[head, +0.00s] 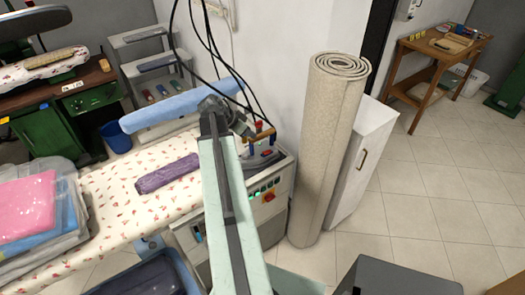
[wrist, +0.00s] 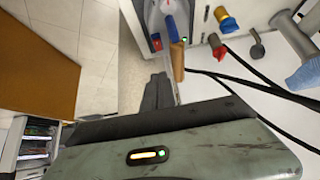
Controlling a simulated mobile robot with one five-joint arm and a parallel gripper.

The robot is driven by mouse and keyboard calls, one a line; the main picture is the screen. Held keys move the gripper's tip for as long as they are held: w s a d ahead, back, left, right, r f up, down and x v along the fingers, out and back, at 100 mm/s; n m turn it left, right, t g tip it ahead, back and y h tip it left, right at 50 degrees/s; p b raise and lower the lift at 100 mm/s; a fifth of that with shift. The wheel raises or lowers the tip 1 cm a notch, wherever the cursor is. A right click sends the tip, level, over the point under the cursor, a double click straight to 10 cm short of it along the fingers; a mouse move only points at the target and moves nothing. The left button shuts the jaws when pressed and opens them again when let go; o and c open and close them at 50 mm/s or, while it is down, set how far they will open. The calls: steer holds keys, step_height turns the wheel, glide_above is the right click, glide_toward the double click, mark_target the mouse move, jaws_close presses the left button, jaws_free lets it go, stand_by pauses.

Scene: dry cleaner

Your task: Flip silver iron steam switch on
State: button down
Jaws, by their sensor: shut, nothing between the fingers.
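The silver iron (head: 264,160) rests on the right end of the padded ironing table (head: 112,205). Its brown wooden handle (wrist: 178,60) and blue part (wrist: 170,30) show in the wrist view, with a small red piece (wrist: 157,42) and a green light (wrist: 184,40) close by. I cannot tell which small part is the steam switch. My gripper (wrist: 160,80) is shut and empty, its dark fingertips pointing toward the handle, apparently just short of it. In the head view my arm hides part of the iron.
The table's front panel has lit green switches (head: 256,192) and a red knob (head: 268,197). A rolled beige carpet (head: 330,150) stands to the right, beside a white cabinet (head: 362,155). Black hoses (wrist: 235,78) hang near the iron.

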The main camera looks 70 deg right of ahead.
stand_by(0.3)
steer(key=b, duration=0.9)
glide_above(267, 152)
steer(key=w+a, duration=0.2)
steer(key=f, duration=0.8)
steer(key=shift+s+f, duration=0.2)
step_height(267, 152, down, 3)
steer(key=shift+b, duration=1.2)
steer(key=shift+a+f+b, duration=0.1)
steer(key=shift+f+b, duration=0.2)
steer(key=shift+b, duration=0.05)
steer(key=shift+r, duration=0.1)
